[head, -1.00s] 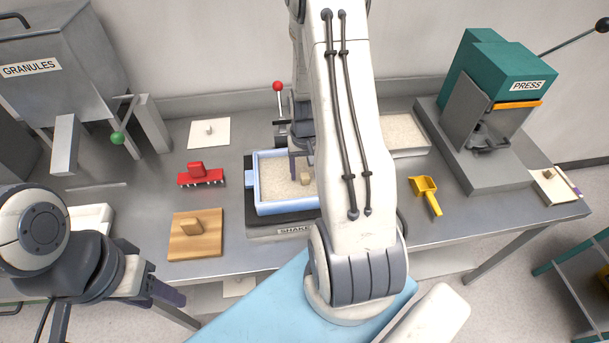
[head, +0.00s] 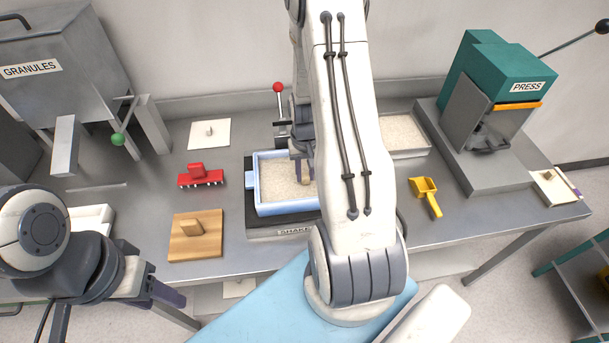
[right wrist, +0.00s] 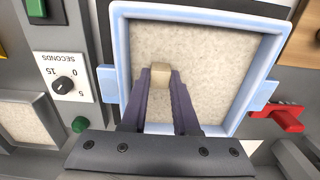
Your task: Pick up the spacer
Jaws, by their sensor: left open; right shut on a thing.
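A small tan block, which I take for the spacer (right wrist: 160,76), is between the fingertips of my right gripper (right wrist: 160,88) in the right wrist view. The gripper is shut on it. In the head view my right gripper (head: 301,157) is over the blue-framed tray (head: 262,209), partly hidden by my right arm. The tray holds pale granules. I cannot tell how high the block is above them. My left gripper (head: 165,295) is open and empty at the lower left, in front of the table edge.
A wooden board with a knob (head: 180,246), a red brush-like tool (head: 200,177) and a white plate with a knob (head: 222,128) lie left of the tray. A yellow scoop (head: 424,188) and the green press (head: 520,65) are to the right. A red-knobbed lever (head: 278,87) stands behind the tray.

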